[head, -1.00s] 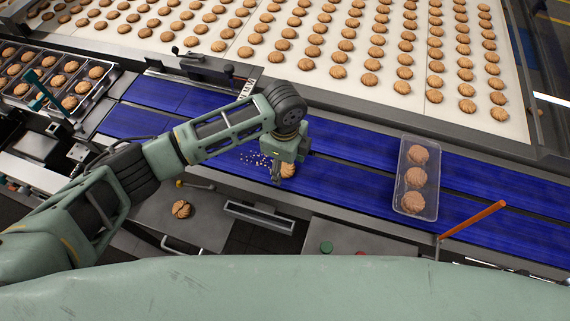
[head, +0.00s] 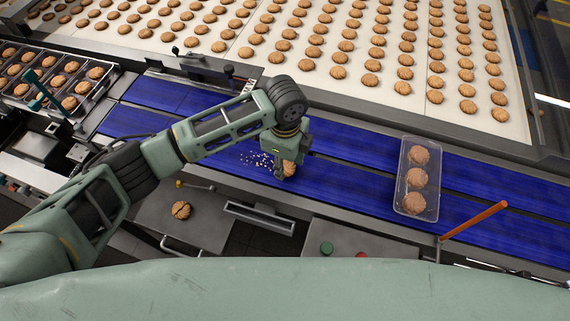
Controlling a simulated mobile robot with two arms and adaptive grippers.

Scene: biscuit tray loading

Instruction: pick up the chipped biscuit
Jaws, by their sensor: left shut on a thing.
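The chipped biscuit (head: 290,168) is on the blue belt (head: 345,180), partly hidden behind my left gripper (head: 284,174). The left gripper points down and is shut on this biscuit. Pale crumbs (head: 258,159) lie on the belt just left of the gripper. I cannot tell whether the biscuit touches the belt. My right gripper is not in view.
A clear tray (head: 404,200) with three biscuits sits on the belt at the right, near an orange bar (head: 474,220). A cracked biscuit (head: 181,210) lies on a grey surface in front. Many biscuits cover the white conveyor (head: 285,67) behind. Filled trays (head: 95,90) stand at left.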

